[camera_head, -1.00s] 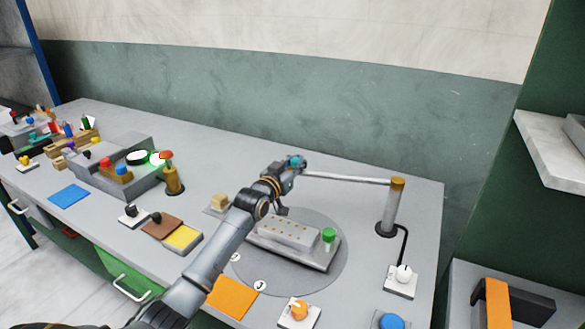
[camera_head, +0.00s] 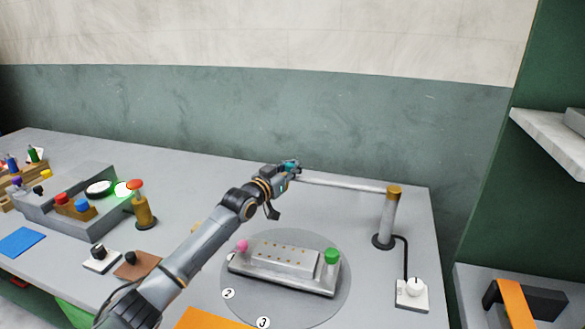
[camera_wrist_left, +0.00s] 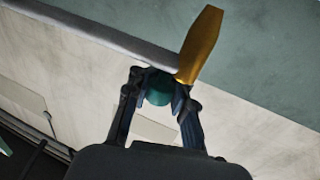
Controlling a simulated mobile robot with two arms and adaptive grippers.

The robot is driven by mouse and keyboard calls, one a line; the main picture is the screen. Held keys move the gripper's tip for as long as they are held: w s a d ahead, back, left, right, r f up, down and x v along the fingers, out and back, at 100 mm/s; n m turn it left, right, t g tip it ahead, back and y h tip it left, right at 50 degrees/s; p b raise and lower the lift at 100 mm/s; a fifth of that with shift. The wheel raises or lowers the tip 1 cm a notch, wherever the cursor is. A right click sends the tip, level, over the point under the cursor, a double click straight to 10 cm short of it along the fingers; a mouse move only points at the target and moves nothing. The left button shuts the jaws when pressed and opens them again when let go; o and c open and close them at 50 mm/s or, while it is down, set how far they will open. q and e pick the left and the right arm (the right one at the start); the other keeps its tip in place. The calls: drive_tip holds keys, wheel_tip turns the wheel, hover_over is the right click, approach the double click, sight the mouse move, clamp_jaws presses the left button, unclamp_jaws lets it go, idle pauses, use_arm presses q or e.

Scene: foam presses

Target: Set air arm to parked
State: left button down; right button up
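The air arm (camera_head: 345,185) is a thin grey rod running left from a grey post (camera_head: 388,218) with a brass cap, at the back right of the bench. At its free end is a teal knob (camera_head: 291,166). My left gripper (camera_head: 288,170) is at that end, above the bench behind the round turntable plate (camera_head: 335,300). In the left wrist view the teal knob (camera_wrist_left: 159,89) sits between my fingertips (camera_wrist_left: 160,92), which appear shut on it. A brass tapered piece (camera_wrist_left: 200,45) sticks out beside the knob. My right gripper is not in view.
A grey fixture with a green knob (camera_head: 332,256) and a pink knob (camera_head: 242,246) lies on the plate below my arm. A brass post with an orange top (camera_head: 142,205) stands left. A white dial switch (camera_head: 412,293) is cabled to the air arm post. A shelf (camera_head: 550,140) juts in right.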

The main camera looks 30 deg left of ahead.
use_arm(q)
drive_tip(key=c, duration=1.5)
unclamp_jaws()
drive_tip(key=shift+a+r, duration=0.1)
drive_tip(key=shift+a, duration=0.15)
drive_tip(key=o, duration=0.4)
drive_tip(key=shift+s+a, duration=0.1)
drive_tip(key=shift+a, duration=0.05)
drive_tip(key=shift+d, duration=0.2)
drive_tip(key=shift+s, duration=0.5)
drive_tip(key=s, duration=1.1)
drive_tip(key=shift+a, duration=0.4)
